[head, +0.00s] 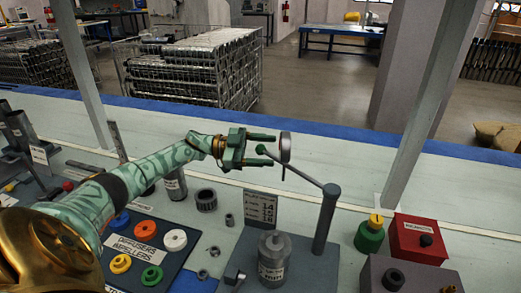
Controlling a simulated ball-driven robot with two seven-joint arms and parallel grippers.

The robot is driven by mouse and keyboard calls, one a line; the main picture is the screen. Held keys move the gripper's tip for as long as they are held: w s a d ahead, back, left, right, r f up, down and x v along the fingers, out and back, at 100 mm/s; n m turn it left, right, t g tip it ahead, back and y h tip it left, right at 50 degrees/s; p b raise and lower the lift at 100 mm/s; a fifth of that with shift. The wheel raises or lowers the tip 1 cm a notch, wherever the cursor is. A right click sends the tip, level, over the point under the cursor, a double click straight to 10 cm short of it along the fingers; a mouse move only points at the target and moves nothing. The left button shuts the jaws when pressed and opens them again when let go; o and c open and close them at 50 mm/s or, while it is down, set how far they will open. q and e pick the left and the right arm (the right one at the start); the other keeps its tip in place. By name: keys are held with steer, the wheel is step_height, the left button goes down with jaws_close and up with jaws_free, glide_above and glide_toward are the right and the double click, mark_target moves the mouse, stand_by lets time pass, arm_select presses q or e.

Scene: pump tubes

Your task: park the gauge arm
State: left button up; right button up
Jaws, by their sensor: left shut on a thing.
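The gauge arm (305,176) is a thin grey rod on an upright grey post (327,219). It slants up and left from the post to a green ball knob (261,149). A round dial (285,150), seen almost edge-on, overlaps the rod near the knob. My left gripper (268,149) reaches in from the left and is shut on the gauge arm at its knob end. One finger shows above the knob and one below; the exact contact is hard to make out. My right gripper is out of view.
A lidded grey canister (273,259) stands left of the post, with a numbered card (260,206) behind it. A green pot (370,234) and a red box (417,239) stand to the right. A dark tray (181,237) of coloured rings lies left. The bench behind is clear.

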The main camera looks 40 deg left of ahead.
arm_select(q)
steer(key=shift+w+r, duration=0.1)
steer(key=b+v, duration=0.1)
steer(key=v, duration=1.5)
steer(key=shift+s+f, duration=0.25)
steer(key=shift+s, duration=0.05)
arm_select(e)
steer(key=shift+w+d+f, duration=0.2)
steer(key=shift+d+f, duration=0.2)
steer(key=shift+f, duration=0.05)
arm_select(q)
steer(key=shift+a, duration=0.1)
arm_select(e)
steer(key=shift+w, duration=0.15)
